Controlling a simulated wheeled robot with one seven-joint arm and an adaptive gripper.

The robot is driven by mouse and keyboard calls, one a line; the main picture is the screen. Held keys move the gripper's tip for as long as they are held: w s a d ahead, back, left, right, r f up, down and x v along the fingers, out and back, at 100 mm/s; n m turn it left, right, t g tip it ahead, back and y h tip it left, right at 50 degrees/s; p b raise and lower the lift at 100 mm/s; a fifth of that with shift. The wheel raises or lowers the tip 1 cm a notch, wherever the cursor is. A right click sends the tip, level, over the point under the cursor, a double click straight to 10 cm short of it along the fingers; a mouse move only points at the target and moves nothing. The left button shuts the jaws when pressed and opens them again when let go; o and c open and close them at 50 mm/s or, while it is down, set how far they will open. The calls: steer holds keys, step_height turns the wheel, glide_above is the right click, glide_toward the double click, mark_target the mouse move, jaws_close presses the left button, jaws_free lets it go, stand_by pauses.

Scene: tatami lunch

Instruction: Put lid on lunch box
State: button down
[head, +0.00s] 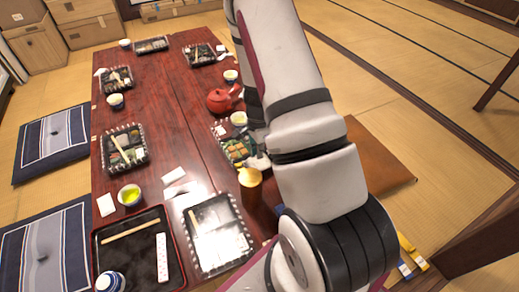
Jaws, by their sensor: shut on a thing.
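A lunch box (236,150) with a dark patterned rim and food in it stands at the table's right edge; my arm covers its right side. Another lunch box (218,234) lies nearer, with a shiny, pale top that looks like a clear cover. I cannot tell whether this is a separate lid. More dark boxes stand at the left (124,146), far right (200,54) and far end (152,44). My arm rises across the right of the view and folds down behind itself. My gripper and whatever it holds are hidden behind it.
The reddish table (170,95) also bears a gold-brown canister (251,188) close to my arm, a red teapot (218,100), a tea cup (129,195) and a black tray (118,266) with chopsticks. Floor cushions lie left (52,143) and right (372,155). The table's middle strip is mostly clear.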

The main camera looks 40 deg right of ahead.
steer(key=shift+s+d+f, duration=0.1)
steer(key=shift+s+d, duration=0.1)
steer(key=shift+f+b, duration=0.35)
steer(key=shift+f, duration=0.05)
steer(key=shift+f+b, duration=2.2)
steer(key=shift+f, duration=0.5)
steer(key=shift+f+b, duration=0.95)
steer(key=shift+f, duration=0.2)
stand_by(0.5)
steer(key=c, duration=1.2)
jaws_free()
steer(key=shift+o, duration=0.2)
steer(key=shift+r, duration=0.2)
steer(key=shift+r+p, duration=3.2)
steer(key=shift+r, duration=0.65)
